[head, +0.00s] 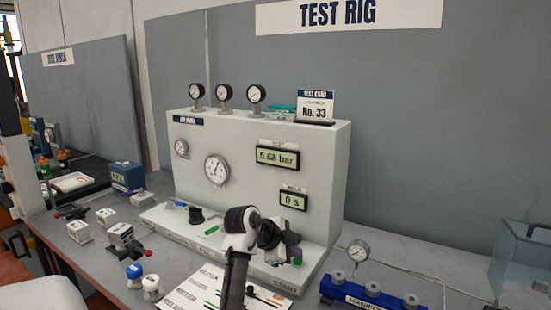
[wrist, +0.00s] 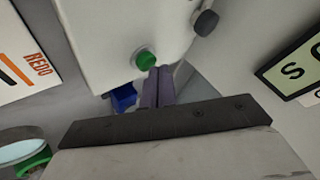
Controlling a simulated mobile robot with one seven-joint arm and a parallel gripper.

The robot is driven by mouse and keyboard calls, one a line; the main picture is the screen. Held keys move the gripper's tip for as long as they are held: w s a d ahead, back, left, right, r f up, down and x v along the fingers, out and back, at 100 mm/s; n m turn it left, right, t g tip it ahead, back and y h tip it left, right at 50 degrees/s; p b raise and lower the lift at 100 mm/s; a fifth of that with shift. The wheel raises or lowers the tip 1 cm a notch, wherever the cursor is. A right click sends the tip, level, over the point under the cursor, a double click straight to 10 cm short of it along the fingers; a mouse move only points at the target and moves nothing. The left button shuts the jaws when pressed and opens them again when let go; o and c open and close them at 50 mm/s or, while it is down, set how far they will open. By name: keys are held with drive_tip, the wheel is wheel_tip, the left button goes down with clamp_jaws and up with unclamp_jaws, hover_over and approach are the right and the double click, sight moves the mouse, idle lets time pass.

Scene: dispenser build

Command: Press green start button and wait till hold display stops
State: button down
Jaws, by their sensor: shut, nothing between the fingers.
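The green start button (wrist: 146,60) sits on the pale rig base in the wrist view. My gripper (wrist: 158,72) is shut and empty, with its fingertips just beside the button in that view; I cannot tell whether they touch it. In the head view my gripper and wrist hang over the front right of the base, above the START label (head: 285,283), and largely cover the button area. The hold display (head: 292,200) on the rig's front panel reads 0 s. Part of it shows at the right of the wrist view (wrist: 292,70).
A larger display (head: 278,157) reads about 5 bar. A dark knob (wrist: 205,22) is near the button. A blue manifold (head: 368,296) with a gauge stands to the right. A printed sheet (head: 215,290) lies in front. Small boxes and valves stand left.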

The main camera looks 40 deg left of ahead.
sight(294, 262)
drive_tip(key=shift+r, duration=0.1)
drive_tip(key=shift+r+p, duration=1.85)
drive_tip(key=shift+r, duration=1.1)
